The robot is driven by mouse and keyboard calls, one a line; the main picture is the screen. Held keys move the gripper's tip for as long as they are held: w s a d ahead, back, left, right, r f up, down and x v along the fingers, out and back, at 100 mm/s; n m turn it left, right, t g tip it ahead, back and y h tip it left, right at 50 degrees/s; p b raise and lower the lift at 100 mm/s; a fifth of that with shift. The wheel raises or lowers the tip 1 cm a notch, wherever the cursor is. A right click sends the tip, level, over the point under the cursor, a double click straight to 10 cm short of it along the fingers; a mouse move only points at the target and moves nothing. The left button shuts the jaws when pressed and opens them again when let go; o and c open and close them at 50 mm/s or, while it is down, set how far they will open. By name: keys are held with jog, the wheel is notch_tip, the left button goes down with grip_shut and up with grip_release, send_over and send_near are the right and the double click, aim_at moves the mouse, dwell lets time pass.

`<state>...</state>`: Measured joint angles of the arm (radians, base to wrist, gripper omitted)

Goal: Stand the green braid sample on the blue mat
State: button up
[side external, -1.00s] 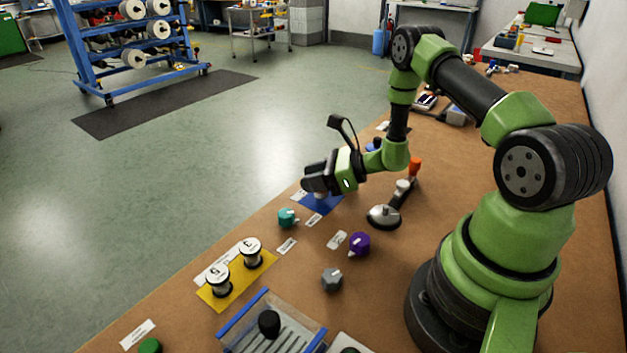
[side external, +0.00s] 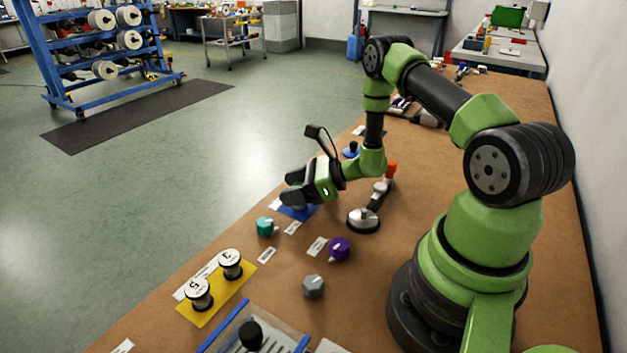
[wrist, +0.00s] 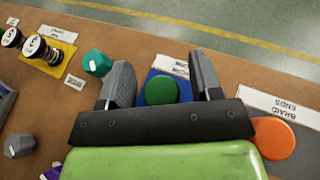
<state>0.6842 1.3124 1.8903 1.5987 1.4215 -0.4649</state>
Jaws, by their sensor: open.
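The green braid sample (wrist: 161,91) shows in the wrist view as a round green top over the blue mat (wrist: 185,93), between my two fingers. Its height is hard to judge from above. My gripper (wrist: 160,65) is open, with a finger on each side of the sample and a visible gap to each. In the side view, my gripper (side external: 287,185) is low over the blue mat (side external: 302,214), and hides the sample and part of the mat.
A teal piece (side external: 265,227) stands close to the mat. A purple piece (side external: 339,249), a grey piece (side external: 314,286) and a metal disc with a lever (side external: 363,220) are nearby. Two spools stand on a yellow mat (side external: 216,301).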

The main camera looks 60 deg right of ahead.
jog(key=v, duration=1)
jog(key=shift+d, duration=0.15)
jog(key=shift+s+d+r, duration=0.15)
jog(key=shift+s+r, duration=0.05)
jog(key=shift+s, duration=0.15)
jog(key=shift+s+r, duration=0.1)
jog(key=shift+r, duration=0.1)
jog(key=s+a+r+n+g+y, duration=0.1)
jog(key=a+r+n+g+y, duration=0.1)
jog(key=a+r+n+g, duration=0.85)
jog(key=s+a+r+n+t+h, duration=0.2)
jog(key=s+r+n, duration=0.3)
jog(key=n, duration=0.3)
jog(key=s+a+r+n+t+h, duration=0.3)
jog(key=s+a+r+n+h, duration=0.1)
jog(key=r+n, duration=0.4)
jog(key=shift+s+a+r+t, duration=0.2)
jog(key=shift+s+a+t, duration=0.15)
jog(key=shift+s, duration=0.15)
